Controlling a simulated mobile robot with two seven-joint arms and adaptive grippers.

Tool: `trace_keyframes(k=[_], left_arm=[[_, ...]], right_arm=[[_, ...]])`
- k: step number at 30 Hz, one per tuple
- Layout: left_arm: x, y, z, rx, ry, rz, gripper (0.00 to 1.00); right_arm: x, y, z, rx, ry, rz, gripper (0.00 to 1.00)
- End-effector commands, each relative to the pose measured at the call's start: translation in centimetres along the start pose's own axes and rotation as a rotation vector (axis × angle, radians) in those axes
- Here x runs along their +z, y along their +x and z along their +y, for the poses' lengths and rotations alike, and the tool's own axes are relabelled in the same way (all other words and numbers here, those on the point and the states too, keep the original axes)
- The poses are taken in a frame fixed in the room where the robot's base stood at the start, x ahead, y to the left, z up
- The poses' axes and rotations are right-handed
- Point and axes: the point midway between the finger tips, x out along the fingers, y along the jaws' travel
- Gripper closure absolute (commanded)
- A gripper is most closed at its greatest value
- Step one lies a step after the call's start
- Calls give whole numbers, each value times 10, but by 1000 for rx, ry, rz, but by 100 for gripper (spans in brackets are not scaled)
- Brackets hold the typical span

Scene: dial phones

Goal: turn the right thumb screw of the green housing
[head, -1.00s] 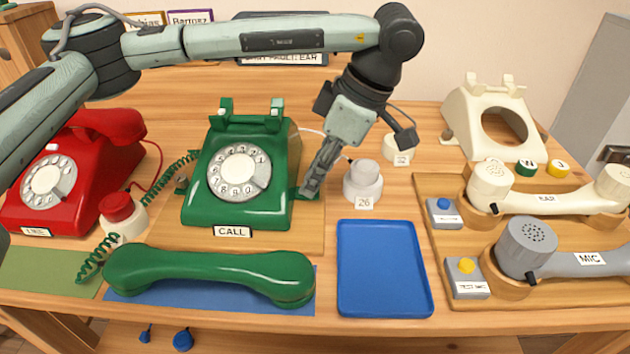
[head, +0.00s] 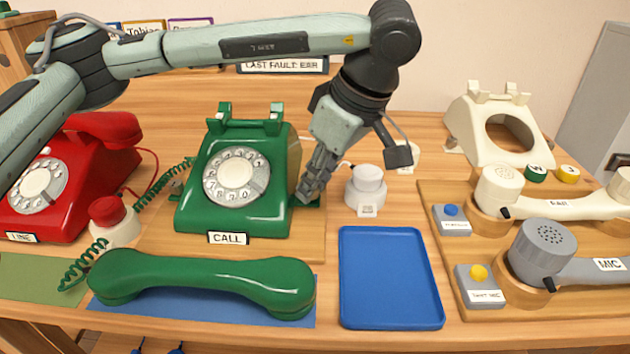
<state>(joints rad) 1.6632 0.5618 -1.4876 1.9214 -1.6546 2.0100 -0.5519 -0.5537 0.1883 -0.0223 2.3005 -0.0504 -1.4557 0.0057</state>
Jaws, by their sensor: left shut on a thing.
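The green housing (head: 262,215) of the dial phone stands on a wooden board with a CALL label (head: 228,238) at its front. My left gripper (head: 309,190) points down at the right side of the housing, at the level of its small green foot. It is shut on the right thumb screw there, which its fingers hide. Part of the left side of the housing, with a small fitting (head: 178,186), shows beside the coiled cord. My right gripper is not in view.
A green handset (head: 200,283) lies on a blue mat in front. An empty blue tray (head: 390,277) is to its right. A white-capped jar (head: 367,188) stands close right of my gripper. A red phone (head: 80,180) is at left, a cream housing (head: 463,128) at back right.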

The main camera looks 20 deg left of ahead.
Motion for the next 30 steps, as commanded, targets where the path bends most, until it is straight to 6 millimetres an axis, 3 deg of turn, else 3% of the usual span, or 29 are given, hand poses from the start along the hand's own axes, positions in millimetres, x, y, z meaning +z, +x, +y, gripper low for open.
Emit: trace_keyframes(k=[5, 6, 11, 22, 30], left_arm=[[0, -1, 0, 1, -1, -1, 100], [0, -1, 0, 1, -1, -1, 80], [0, 0, 0, 1, -1, -1, 61], [0, -4, 0, 1, -1, 1, 61], [0, -42, 1, 5, -2, 1, 61]], right_arm=[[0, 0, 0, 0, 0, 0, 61], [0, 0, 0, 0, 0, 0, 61], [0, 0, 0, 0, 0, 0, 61], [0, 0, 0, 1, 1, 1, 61], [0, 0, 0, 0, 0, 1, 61]])
